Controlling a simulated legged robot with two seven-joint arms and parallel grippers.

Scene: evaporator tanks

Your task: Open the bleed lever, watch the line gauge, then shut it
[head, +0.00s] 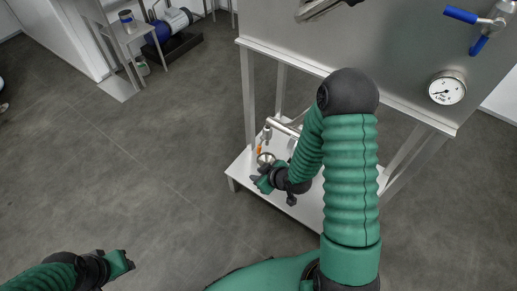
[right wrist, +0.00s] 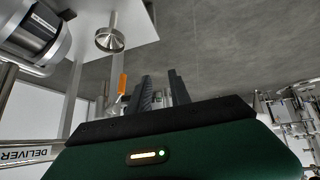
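A small orange lever (head: 259,149) sits on pipework low under the steel tank, beside a round handwheel. It also shows in the right wrist view (right wrist: 122,84), just left of the fingers and apart from them. My right gripper (head: 262,182) is close to this lever; its two fingers (right wrist: 162,90) stand apart with nothing between them. A round white dial gauge (head: 447,88) is on the tank front at right; its reading is too small to tell. A blue-handled valve (head: 480,25) is above it. My left gripper (head: 127,262) is low at left, away from everything; its opening is unclear.
The handwheel (head: 266,159) is very near my right gripper and also shows in the right wrist view (right wrist: 110,38). A white base shelf (head: 240,171) and frame legs (head: 248,95) surround the pipework.

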